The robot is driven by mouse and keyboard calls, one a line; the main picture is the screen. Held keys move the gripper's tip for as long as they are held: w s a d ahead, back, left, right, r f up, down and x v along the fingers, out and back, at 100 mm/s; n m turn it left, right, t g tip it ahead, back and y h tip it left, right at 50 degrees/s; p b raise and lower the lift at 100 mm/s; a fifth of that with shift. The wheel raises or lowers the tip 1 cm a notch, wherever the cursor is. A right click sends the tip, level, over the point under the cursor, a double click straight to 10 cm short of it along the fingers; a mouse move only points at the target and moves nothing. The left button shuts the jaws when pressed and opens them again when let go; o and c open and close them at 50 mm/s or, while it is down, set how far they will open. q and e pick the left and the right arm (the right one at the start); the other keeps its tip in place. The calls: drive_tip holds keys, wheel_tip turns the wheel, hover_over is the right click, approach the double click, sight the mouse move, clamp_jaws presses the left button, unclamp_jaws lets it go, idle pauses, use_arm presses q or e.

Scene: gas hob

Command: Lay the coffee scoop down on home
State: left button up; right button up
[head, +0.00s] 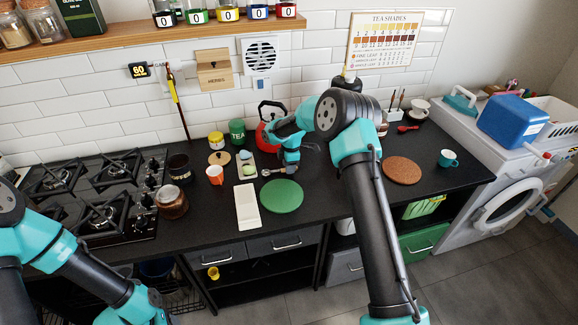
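The coffee scoop (267,173) is a small silver piece at the back of the black counter, just behind the green round mat (281,196). My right gripper (287,172) reaches down there from the right and appears shut on the scoop's handle, with the bowl pointing left. The fingers hide part of the handle, and I cannot tell whether the scoop touches the counter. No place labelled home can be read. A white rectangular board (247,206) lies left of the green mat. My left arm shows at the lower left, its gripper outside the picture.
A red kettle (268,132), a green tea tin (237,132) and a small tray (245,165) stand near the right gripper. An orange-red mug (215,175) and a brown jar (172,202) are left. A cork mat (402,170) lies right. The gas hob (90,190) fills the left.

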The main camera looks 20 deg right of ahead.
drive_tip(key=shift+o, duration=0.5)
wheel_tip(320, 180, up, 17)
drive_tip(key=d, duration=0.1)
drive_tip(key=shift+r, duration=0.2)
idle(0.9)
